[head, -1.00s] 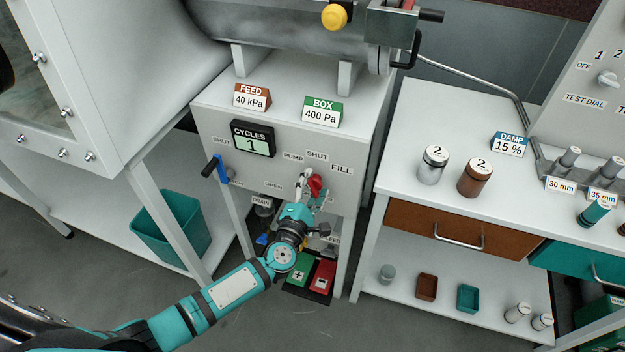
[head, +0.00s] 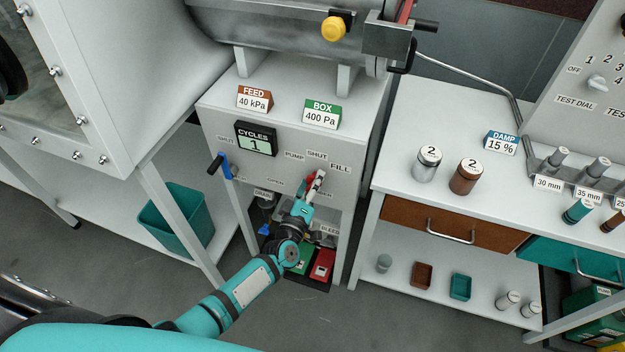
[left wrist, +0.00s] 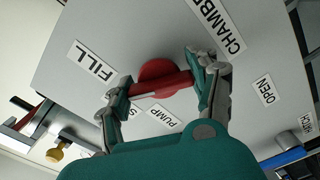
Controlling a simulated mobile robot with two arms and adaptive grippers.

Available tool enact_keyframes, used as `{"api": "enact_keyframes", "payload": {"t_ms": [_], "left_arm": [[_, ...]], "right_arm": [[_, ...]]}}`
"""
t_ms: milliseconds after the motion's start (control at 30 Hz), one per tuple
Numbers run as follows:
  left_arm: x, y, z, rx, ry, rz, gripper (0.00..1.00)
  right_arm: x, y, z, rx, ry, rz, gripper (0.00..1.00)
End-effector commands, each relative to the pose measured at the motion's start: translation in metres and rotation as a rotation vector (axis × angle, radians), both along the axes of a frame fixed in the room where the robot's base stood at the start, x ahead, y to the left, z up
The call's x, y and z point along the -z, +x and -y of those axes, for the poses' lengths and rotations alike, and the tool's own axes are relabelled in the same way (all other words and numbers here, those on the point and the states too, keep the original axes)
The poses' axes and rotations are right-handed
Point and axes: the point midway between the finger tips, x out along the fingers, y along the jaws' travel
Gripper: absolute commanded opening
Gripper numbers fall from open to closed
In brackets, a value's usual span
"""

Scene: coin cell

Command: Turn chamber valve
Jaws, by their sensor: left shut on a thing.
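The red chamber valve handle (left wrist: 160,80) is on the pale front panel of the cabinet, near the PUMP (left wrist: 163,118), FILL (left wrist: 92,62) and CHAMBER labels. In the head view, the red handle (head: 311,187) is partly hidden by my left gripper (head: 315,184). In the left wrist view, the fingers of the left gripper (left wrist: 155,86) are on either side of the handle's bar, shut on it. I cannot tell exactly which label the handle points to. My right gripper is not in view.
A blue-handled lever (head: 223,166) is left on the same panel, below the CYCLES display (head: 256,139). Green and red pads (head: 322,264) lie low behind my forearm. A white bench (head: 440,120) with jars stands to the right. A teal bin (head: 176,220) is at left.

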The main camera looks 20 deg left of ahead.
Motion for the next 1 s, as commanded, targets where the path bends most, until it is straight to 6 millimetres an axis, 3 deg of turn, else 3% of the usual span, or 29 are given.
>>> {"api": "enact_keyframes", "payload": {"t_ms": [500,1000], "left_arm": [[0.002,-0.001,0.001,0.002,0.337,0.006,0.28],[0.003,-0.001,0.001,0.003,0.401,0.009,0.28]], "right_arm": [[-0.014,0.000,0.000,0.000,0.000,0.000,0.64],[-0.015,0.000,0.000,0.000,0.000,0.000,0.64]]}}
